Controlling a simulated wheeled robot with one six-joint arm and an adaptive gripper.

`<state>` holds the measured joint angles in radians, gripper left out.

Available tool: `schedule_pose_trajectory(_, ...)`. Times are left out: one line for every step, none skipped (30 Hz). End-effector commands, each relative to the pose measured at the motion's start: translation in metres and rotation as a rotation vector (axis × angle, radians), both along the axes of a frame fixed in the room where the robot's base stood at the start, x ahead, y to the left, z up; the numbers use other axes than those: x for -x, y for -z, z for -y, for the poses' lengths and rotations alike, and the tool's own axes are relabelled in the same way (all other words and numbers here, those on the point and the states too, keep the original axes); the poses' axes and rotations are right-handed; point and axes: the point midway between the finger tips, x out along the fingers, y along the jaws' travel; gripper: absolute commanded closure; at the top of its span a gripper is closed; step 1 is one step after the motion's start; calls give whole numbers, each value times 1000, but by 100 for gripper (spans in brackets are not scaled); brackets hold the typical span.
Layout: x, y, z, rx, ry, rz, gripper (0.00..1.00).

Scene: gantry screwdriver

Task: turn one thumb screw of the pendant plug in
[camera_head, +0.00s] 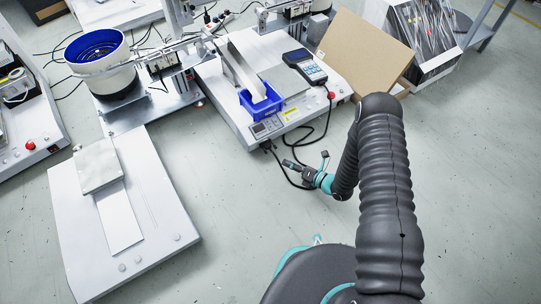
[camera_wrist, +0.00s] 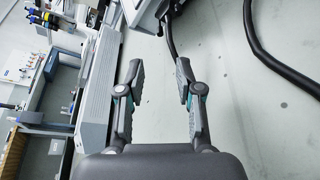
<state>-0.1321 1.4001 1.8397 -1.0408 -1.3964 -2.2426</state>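The pendant (camera_head: 305,66), a grey handheld unit with a screen and keys, lies on top of the white machine (camera_head: 290,102). A black plug (camera_head: 267,145) appears at the machine's lower front corner, with a black cable running down to the floor. Its thumb screws are too small to make out. My gripper (camera_head: 307,160) is just right of and below that plug, apart from it. In the wrist view, my gripper (camera_wrist: 157,68) has its fingers spread with only floor between them.
A blue tray (camera_head: 261,101) sits on the machine's front. A cardboard sheet (camera_head: 362,48) leans at its right. A white bowl feeder (camera_head: 101,60) and a low white base plate (camera_head: 150,220) stand at left. Loose cable (camera_wrist: 266,45) loops near my gripper. Floor at right is clear.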

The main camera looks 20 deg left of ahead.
Motion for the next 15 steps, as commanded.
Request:
schedule_pose_trajectory(-3,4,-11,0,-5,2,65)
schedule_pose_trajectory(-5,5,-16,-1,-4,2,65)
schedule_pose_trajectory(-7,6,-23,-1,-4,0,65)
schedule_pose_trajectory(-10,8,-27,0,-3,1,65)
schedule_pose_trajectory(-12,9,-33,0,-3,1,65)
schedule_pose_trajectory(-14,11,-39,0,-5,0,65)
schedule_pose_trajectory(-17,12,-44,0,-4,0,65)
schedule_pose_trajectory(-19,13,-49,0,-3,1,65)
schedule_pose_trajectory(-21,15,-55,0,-3,1,65)
schedule_pose_trajectory(-23,16,-60,0,-3,1,65)
schedule_pose_trajectory(-25,17,-64,0,-2,1,65)
schedule_pose_trajectory(-27,18,-70,0,-2,0,65)
schedule_pose_trajectory(-29,19,-73,0,-2,0,65)
schedule_pose_trajectory(-30,20,-76,0,-2,1,65)
schedule_pose_trajectory(-32,21,-81,0,-1,0,65)
